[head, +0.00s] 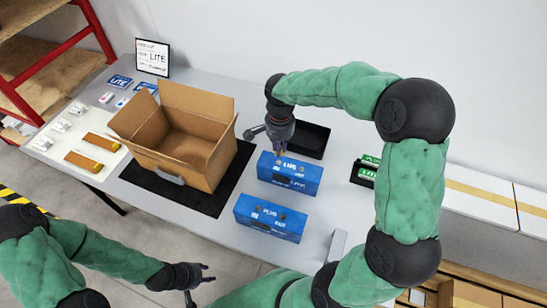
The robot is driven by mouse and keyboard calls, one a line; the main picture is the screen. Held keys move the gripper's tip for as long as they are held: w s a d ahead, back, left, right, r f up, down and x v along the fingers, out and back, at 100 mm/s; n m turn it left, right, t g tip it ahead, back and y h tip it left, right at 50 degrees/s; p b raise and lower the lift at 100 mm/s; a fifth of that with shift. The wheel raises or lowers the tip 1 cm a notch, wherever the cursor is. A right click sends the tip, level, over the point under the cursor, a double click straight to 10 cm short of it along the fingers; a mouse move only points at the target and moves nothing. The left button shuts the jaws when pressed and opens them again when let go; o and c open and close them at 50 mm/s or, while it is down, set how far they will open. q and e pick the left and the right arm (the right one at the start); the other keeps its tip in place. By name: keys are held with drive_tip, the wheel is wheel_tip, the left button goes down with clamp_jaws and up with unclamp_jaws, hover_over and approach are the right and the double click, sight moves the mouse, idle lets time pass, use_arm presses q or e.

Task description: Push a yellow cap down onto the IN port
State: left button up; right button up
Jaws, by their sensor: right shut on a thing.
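Two blue analyser boxes lie on the grey table: a rear one (290,176) and a front one (270,219), each with white lettering and small ports on top. My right gripper (280,149) points down at the top of the rear box, near its back left edge. It is shut on a small yellow thing, most likely the yellow cap, mostly hidden by the fingers. I cannot tell whether the cap touches a port, and the IN label is too small to read. My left gripper (205,277) is open and empty, in front of the table's near edge.
An open cardboard box (170,165) stands on a black mat (214,203) left of the blue boxes. A black tray (312,140) is behind the rear box. Green-labelled items (366,172) are at right, orange-brown strips (84,161) at left. A sign (152,57) stands at the back.

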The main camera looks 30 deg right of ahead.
sight(279, 162)
drive_tip(key=shift+w, duration=0.1)
drive_tip(key=shift+f+b, duration=0.35)
drive_tip(key=shift+f, duration=0.1)
drive_tip(key=shift+f+b, duration=1.5)
drive_tip(key=shift+f, duration=0.7)
drive_tip(key=shift+f, duration=0.3)
drive_tip(key=o, duration=0.8)
drive_tip(key=shift+c, duration=0.2)
drive_tip(key=shift+r, duration=0.1)
